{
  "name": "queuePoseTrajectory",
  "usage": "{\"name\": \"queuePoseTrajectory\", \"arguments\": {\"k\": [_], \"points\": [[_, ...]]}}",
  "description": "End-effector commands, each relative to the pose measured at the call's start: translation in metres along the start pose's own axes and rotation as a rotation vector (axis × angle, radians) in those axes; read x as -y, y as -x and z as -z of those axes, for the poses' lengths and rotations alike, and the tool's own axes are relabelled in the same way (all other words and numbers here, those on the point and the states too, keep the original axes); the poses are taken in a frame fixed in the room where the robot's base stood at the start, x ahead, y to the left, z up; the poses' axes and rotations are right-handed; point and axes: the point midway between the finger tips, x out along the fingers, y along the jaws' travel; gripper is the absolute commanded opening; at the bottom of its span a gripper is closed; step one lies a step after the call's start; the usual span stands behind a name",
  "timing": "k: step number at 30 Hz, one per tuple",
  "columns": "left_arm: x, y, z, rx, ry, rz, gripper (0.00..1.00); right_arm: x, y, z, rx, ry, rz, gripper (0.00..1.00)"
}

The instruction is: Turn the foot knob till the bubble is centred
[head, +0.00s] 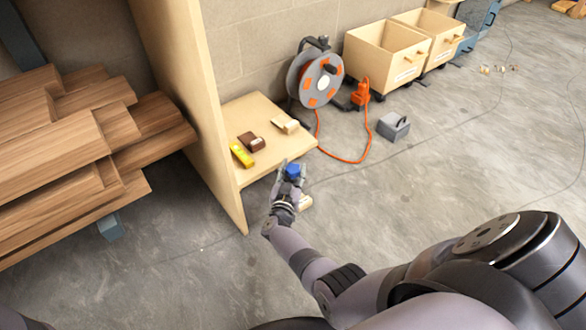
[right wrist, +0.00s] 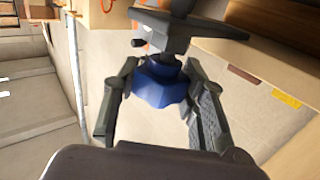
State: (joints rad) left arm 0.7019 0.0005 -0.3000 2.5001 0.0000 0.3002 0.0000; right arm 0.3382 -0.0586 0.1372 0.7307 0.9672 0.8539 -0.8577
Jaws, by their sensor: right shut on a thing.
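A blue foot knob (head: 292,171) shows at the front right edge of a low pale wooden platform (head: 262,112). My right gripper (head: 291,174) is shut on it. In the right wrist view the knob (right wrist: 160,82) sits between both fingers of my right gripper (right wrist: 160,100), below a dark grey bracket (right wrist: 190,28). A yellow level (head: 242,155) lies on the platform near the upright panel; it also shows in the wrist view (right wrist: 286,98). Its bubble is too small to make out. My left gripper is not in view.
A brown block (head: 251,141) and a pale block (head: 286,125) lie on the platform. A tall wooden panel (head: 185,90) and stacked boards (head: 70,150) stand left. A cable reel (head: 314,78), orange cord (head: 345,160) and grey box (head: 393,127) are behind.

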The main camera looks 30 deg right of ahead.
Motion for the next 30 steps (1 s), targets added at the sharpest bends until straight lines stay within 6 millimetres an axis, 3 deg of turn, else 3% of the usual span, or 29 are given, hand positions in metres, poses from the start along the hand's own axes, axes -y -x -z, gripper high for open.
{"name": "queuePoseTrajectory", "arguments": {"k": [12, 30], "points": [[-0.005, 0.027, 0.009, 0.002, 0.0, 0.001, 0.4, 0.0, -0.003, 0.0, -0.006, -0.011, -0.242, 0.11], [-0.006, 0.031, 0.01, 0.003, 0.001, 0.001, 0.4, -0.001, -0.002, 0.002, -0.004, -0.009, -0.295, 0.11]]}}
